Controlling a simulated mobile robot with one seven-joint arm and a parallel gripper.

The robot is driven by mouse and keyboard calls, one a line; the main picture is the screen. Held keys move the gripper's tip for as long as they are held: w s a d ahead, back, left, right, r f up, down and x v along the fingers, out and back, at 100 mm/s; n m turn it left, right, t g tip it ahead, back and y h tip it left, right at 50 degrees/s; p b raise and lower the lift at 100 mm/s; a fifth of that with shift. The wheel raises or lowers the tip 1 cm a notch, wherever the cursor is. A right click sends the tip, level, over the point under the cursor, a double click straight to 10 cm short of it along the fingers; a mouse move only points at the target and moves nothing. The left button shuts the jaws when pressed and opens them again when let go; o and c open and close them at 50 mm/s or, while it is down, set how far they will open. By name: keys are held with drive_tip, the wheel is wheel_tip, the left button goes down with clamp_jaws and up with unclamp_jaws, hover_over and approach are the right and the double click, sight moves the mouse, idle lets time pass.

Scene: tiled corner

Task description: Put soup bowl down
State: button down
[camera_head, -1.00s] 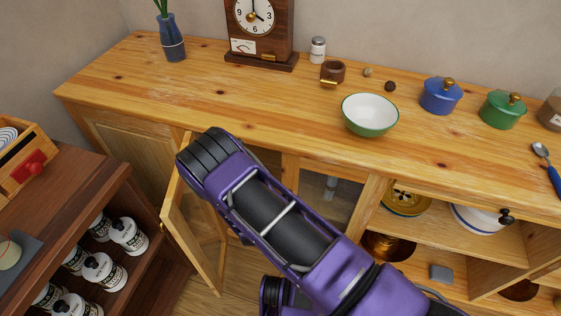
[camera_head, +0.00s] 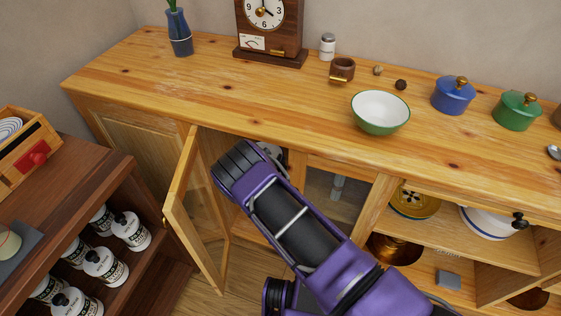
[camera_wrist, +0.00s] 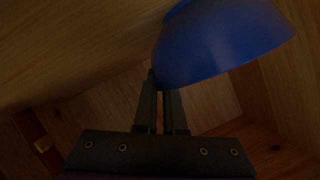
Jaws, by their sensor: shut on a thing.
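A dark blue bowl (camera_wrist: 225,42) fills the upper right of the wrist view. My gripper (camera_wrist: 160,78) is shut on its edge, at the bowl's lower left. The bowl is tilted in the picture. Wooden surfaces surround it, dim like the inside of a cabinet. In the head view, my arm reaches into the open cabinet compartment below the counter, and the gripper and blue bowl are hidden there. I cannot tell whether the bowl touches the wood. Another bowl, green outside and white inside (camera_head: 380,108), stands upright on the counter.
The cabinet door (camera_head: 190,215) stands open left of my arm. A dark shelf (camera_head: 75,195) with several jars stands at left.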

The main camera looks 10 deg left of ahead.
drive_tip(key=c, duration=1)
unclamp_jaws()
drive_tip(key=shift+s+r, duration=0.2)
drive_tip(key=shift+s, duration=0.05)
drive_tip(key=p+v, duration=0.2)
drive_tip(key=v, duration=0.9)
drive_tip(key=shift+s, duration=0.25)
drive_tip(key=shift+r, duration=0.1)
